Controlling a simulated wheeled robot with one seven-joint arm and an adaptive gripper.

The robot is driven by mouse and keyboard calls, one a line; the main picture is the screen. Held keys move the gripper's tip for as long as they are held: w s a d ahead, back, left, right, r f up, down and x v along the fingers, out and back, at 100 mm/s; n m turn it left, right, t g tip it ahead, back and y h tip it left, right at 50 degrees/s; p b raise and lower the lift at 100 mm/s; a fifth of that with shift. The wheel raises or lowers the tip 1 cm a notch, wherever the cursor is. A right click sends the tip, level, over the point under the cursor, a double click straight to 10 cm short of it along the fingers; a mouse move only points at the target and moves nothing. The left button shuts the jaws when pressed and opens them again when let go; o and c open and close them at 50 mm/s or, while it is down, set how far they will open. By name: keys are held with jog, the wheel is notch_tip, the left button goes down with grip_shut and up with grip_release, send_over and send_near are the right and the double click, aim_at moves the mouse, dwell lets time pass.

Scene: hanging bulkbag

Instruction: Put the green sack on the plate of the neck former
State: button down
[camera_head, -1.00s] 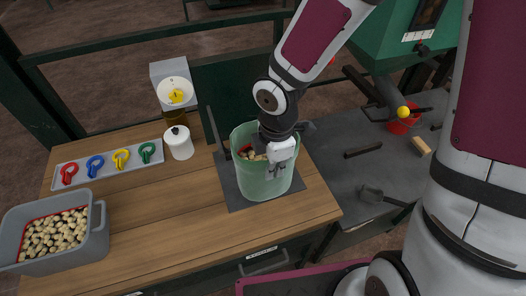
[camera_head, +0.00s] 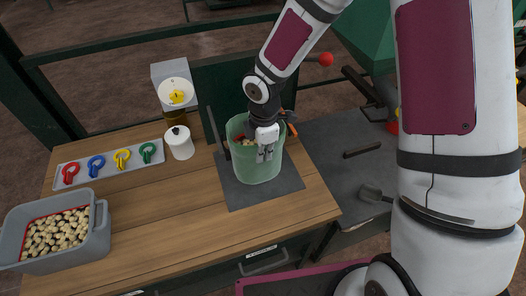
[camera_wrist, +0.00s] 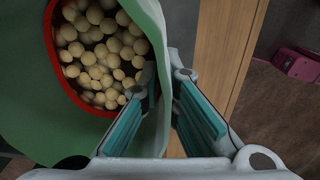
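The green sack (camera_head: 258,168) is a translucent, open-topped round bag with pale round pieces inside. It stands upright over the dark square plate (camera_head: 288,182) on the wooden bench, toward the plate's back-left part. A dark upright rod (camera_head: 216,126) stands at the plate's back-left. My gripper (camera_head: 265,154) is at the near rim of the sack. In the wrist view, the fingers of my gripper (camera_wrist: 170,80) straddle the sack's wall (camera_wrist: 148,35), one inside and one outside. A gap shows beside the outer finger, so they look open. The sack's underside is hidden.
A grey tub (camera_head: 92,240) of pale pieces stands at the front left. A tray (camera_head: 64,184) with several coloured clips, a white lidded jar (camera_head: 180,146) and a dial box (camera_head: 166,74) stand behind. A grey side table (camera_head: 345,175) is at right. Bench front is clear.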

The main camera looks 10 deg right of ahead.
jog(key=shift+w+f, duration=0.1)
jog(key=c, duration=1.8)
grip_release()
notch_tip(320, 180, up, 12)
jog(key=s+d+r+m+t+h, duration=0.1)
jog(key=s+d+r+m, duration=0.3)
jog(key=r+m, duration=0.15)
jog(key=s+d+r+m+t+h, duration=0.1)
jog(key=s+d+r+m, duration=0.3)
jog(key=r, duration=0.3)
jog(key=s+d+r+m+t+y, duration=0.1)
jog(key=s+d+r+m, duration=0.1)
jog(key=s+m, duration=0.3)
jog(key=s+d+r+m+t+y, duration=0.1)
jog(key=s+d+r+m+t, duration=0.1)
jog(key=s+r+m, duration=0.3)
jog(key=shift+s+d+r+m, duration=0.15)
jog(key=shift+s+m, duration=0.2)
jog(key=shift+s, duration=0.45)
